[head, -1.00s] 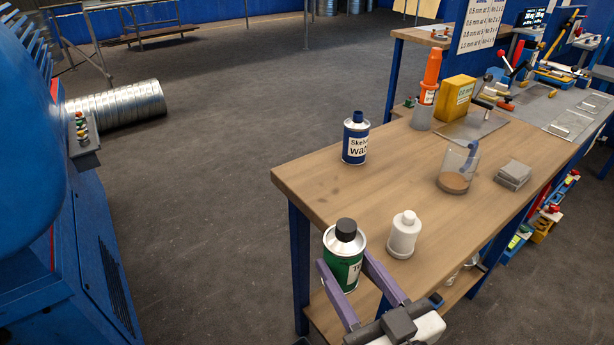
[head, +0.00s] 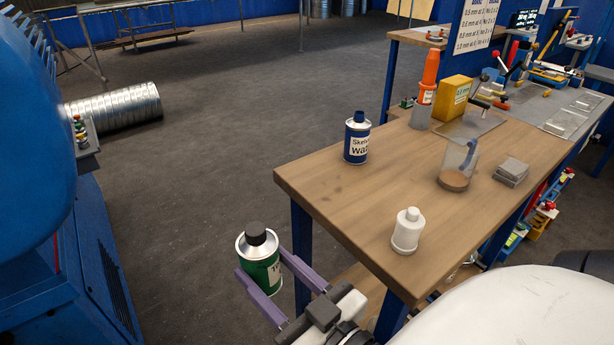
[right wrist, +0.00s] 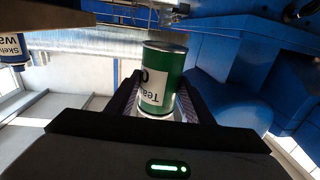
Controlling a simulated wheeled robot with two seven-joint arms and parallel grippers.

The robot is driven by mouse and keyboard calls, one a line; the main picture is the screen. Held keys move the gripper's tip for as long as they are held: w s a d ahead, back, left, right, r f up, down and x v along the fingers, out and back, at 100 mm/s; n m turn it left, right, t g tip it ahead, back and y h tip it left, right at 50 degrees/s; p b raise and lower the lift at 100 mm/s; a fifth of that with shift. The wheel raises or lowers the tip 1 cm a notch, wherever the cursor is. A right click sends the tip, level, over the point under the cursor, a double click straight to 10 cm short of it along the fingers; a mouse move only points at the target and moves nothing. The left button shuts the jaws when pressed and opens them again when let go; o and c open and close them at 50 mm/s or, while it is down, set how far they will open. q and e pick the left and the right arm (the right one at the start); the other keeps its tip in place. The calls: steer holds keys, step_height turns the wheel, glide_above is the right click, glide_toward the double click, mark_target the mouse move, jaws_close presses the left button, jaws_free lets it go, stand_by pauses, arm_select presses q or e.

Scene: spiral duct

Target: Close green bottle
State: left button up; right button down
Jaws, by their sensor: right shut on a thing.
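The green bottle (head: 262,268) is a green and white can with a silver top and a black cap (head: 255,233) on it. My right gripper (head: 266,278) is shut on the green bottle and holds it roughly upright, off the table's left edge, above the floor. In the right wrist view the green bottle (right wrist: 162,78) sits between the two fingers. Whether the cap is tight I cannot tell. My left gripper is not in view.
The wooden workbench (head: 330,205) carries a blue can (head: 357,140), a white bottle (head: 407,232), a glass jar (head: 457,165) and grey blocks (head: 511,172). A blue machine (head: 60,260) stands at the left. The floor between them is clear.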

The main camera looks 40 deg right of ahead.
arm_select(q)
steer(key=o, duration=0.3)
arm_select(e)
steer(key=shift+w+d+r, duration=0.15)
steer(key=shift+w, duration=0.15)
arm_select(q)
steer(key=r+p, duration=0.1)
steer(key=p, duration=0.1)
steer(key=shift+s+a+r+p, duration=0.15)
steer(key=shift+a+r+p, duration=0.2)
arm_select(e)
steer(key=w+d+r+m+g+h, duration=0.2)
steer(key=w+d+r+m+h, duration=0.1)
steer(key=d, duration=0.5)
steer(key=w+d+r+m+g+h, duration=0.2)
steer(key=w+d+r+m+h, duration=0.1)
steer(key=w+d, duration=0.4)
steer(key=w+d+r+m+g+h, duration=0.1)
steer(key=w+d+r+m+h, duration=0.2)
steer(key=d+h, duration=0.4)
steer(key=w+d+r, duration=0.1)
steer(key=w+d, duration=0.1)
steer(key=d, duration=0.1)
steer(key=shift+d+r+g, duration=0.2)
steer(key=shift+r+g, duration=0.15)
steer(key=shift+g, duration=0.05)
